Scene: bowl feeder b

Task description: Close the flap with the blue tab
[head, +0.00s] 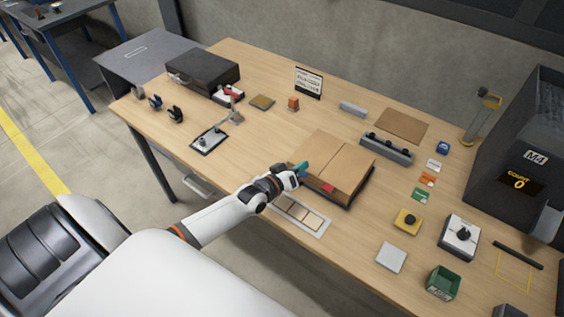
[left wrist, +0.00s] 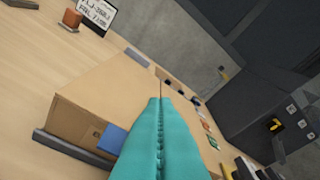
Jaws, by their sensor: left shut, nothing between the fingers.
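A brown cardboard box (head: 340,155) sits in a dark tray at the front middle of the table. Its top shows two panels with a seam between them; I cannot tell whether both lie fully flat. A red tab (head: 328,188) is on the box's front edge. The blue tab (left wrist: 112,138) shows in the left wrist view at the edge of the box, beside my fingers; in the head view it seems hidden by my gripper. My left gripper (head: 303,169) is shut and empty at the box's left front edge, its teal fingers (left wrist: 160,130) pressed together. My right gripper is out of view.
A flat card strip (head: 301,215) lies in front of the box. A grey block with black knobs (head: 386,149) stands behind it. A clipboard (head: 209,140) and a small stand lie to the left. Coloured cards and a yellow button box (head: 407,221) are to the right.

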